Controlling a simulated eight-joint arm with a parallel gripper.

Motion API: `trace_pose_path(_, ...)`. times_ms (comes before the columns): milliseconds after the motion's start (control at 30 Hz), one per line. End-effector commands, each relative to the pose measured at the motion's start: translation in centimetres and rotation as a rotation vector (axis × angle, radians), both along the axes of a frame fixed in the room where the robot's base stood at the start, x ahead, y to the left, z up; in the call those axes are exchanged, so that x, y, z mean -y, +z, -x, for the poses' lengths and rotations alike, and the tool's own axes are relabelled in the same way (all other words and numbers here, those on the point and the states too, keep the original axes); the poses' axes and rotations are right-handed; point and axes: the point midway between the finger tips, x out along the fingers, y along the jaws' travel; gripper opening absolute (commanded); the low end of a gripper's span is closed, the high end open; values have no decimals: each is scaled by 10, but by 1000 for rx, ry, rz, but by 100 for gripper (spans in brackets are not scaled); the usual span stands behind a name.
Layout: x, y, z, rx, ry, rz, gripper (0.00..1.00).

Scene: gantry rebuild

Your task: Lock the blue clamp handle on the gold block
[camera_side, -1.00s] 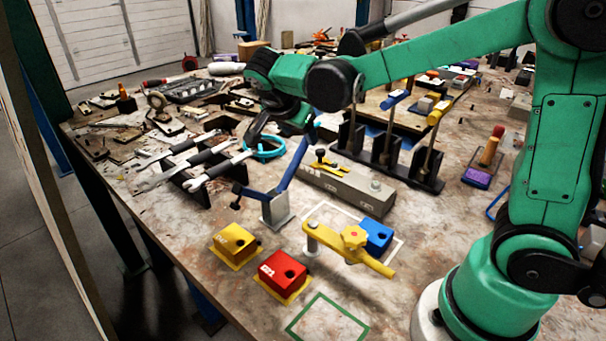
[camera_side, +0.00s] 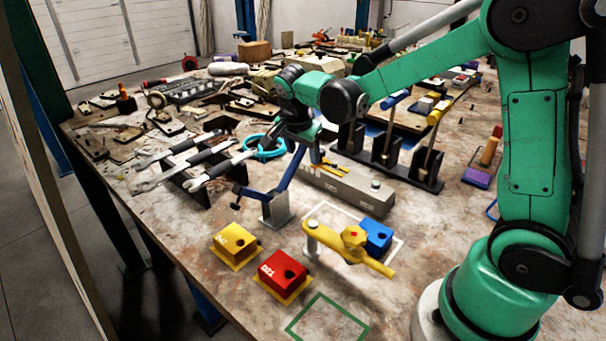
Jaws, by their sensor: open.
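The blue clamp handle (camera_side: 289,172) slants up and to the right from a grey metal bracket (camera_side: 277,208). A blue clamp arm reaches left from the bracket and ends in a black tip (camera_side: 236,204). The gold block is probably the yellow block (camera_side: 233,241) in front of the clamp; the black tip is apart from it, behind and above. My gripper (camera_side: 291,139) is open and points down at the upper end of the blue handle. The gripper hides the handle's top; I cannot tell whether the fingers touch it.
A red block (camera_side: 283,272) and a blue block (camera_side: 376,236) beside a yellow clamp bar (camera_side: 345,246) stand in front. A grey block (camera_side: 347,188) lies right of the handle. Wrenches on a black rack (camera_side: 197,182) and a teal ring (camera_side: 262,148) are left.

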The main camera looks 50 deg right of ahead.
Motion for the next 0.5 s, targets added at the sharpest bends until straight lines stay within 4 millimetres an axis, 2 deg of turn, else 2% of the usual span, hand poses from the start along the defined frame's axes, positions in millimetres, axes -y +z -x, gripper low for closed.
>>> trace_pose_path(33, 0, 0, 0, 0, 0, 0, 57)
trace_pose_path(233, 0, 0, 0, 0, 0, 0, 1)
trace_pose_path(500, 0, 0, 0, 0, 0, 0, 0)
